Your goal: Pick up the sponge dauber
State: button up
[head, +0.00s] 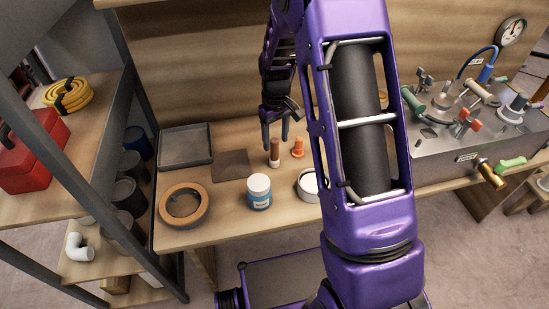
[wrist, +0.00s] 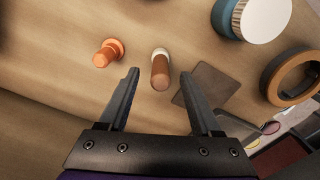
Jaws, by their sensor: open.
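The sponge dauber (head: 274,157) appears to be the small piece with a brown handle and a white end. It stands upright on the wooden bench, white end down. In the wrist view the dauber (wrist: 160,70) lies in line with the gap between the fingertips, just beyond them. My gripper (head: 275,141) is open and points down at the dauber from above. Its two dark fingers also show in the wrist view (wrist: 160,78), apart and with nothing held between them.
An orange plug-like piece (head: 298,148) stands close right of the dauber. A flat brown square (head: 231,164) lies to its left. A white-lidded jar (head: 259,192), a tan ring (head: 183,204) and a grey tray (head: 186,147) are on the bench. My arm hides part of the bench's right side.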

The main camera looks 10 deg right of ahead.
aim_at(274, 150)
notch_tip(274, 150, down, 5)
jog(key=shift+w+a+f+b, duration=0.15)
jog(key=shift+b, duration=0.25)
grip_shut()
